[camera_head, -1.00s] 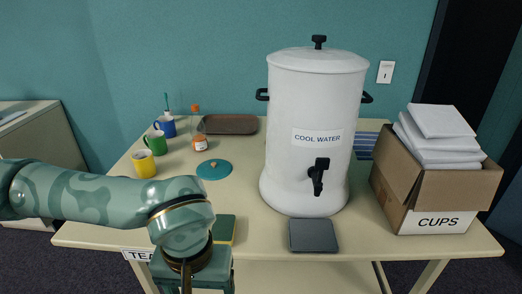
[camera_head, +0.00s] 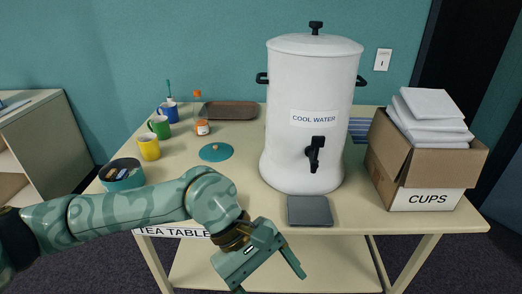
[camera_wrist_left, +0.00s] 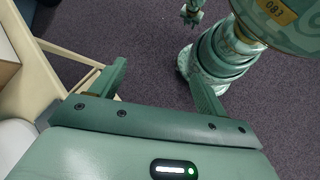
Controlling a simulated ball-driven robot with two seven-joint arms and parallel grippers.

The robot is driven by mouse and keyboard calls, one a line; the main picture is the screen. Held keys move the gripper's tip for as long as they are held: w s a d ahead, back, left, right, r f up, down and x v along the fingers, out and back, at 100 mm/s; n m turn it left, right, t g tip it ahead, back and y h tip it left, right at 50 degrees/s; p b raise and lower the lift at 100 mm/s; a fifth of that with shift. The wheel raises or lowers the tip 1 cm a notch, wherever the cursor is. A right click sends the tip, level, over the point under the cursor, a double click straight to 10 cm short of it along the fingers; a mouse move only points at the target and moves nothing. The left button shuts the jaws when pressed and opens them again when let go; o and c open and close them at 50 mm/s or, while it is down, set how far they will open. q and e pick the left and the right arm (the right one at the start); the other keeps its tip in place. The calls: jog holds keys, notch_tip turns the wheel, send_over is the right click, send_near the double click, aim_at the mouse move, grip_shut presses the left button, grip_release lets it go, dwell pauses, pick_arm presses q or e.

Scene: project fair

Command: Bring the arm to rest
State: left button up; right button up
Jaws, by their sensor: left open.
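My left arm comes in from the left in the head view, in front of the tea table (camera_head: 345,232).
The white cool water urn (camera_head: 312,120), a dark grey pad (camera_head: 310,211) and the cups box (camera_head: 428,200) stand on the table. Mugs (camera_head: 149,148), a teal lid (camera_head: 216,152), a bottle (camera_head: 202,128), a brown tray (camera_head: 230,111) and a teal bowl (camera_head: 122,180) are at left.

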pick_arm(q)
jog(key=w+d+n+h, duration=0.4)
jog(key=d+n+h, duration=0.1)
jog(key=n, duration=0.2)
jog(key=w+a+f+n+t+h, duration=0.1)
jog(key=w+f+n+t+h, duration=0.3)
jog(key=n, duration=0.4)
jog(key=w+f+n+t+h, duration=0.1)
jog(key=w+n+t+h, duration=0.15)
jog(key=w+n, duration=0.35)
jog(key=a+f+n+t+y, duration=0.5)
jog(key=a+f+n, duration=0.3)
jog(key=f+n, duration=0.45)
jog(key=a+f+n+t+y, duration=0.45)
jog(key=a+f+n, duration=0.25)
jog(key=f+n, duration=0.5)
jog(key=s+a+f+n+g+y, duration=0.35)
jog(key=s+a+f+n, duration=0.2)
jog(key=s+f, duration=0.5)
jog(key=s+a+f+n+g+y, duration=0.2)
jog(key=s+a+f+n+y, duration=0.3)
jog(key=s+f, duration=0.55)
jog(key=s+a+f+n+g, duration=0.2)
jog(key=s+a+n, duration=0.1)
jog(key=s, duration=1)
jog(key=s+a+f+n+g, duration=0.2)
jog(key=s+a+g, duration=0.1)
jog(key=s, duration=1)
jog(key=shift+s+n+g, duration=0.35)
jog(key=shift+n, duration=0.05)
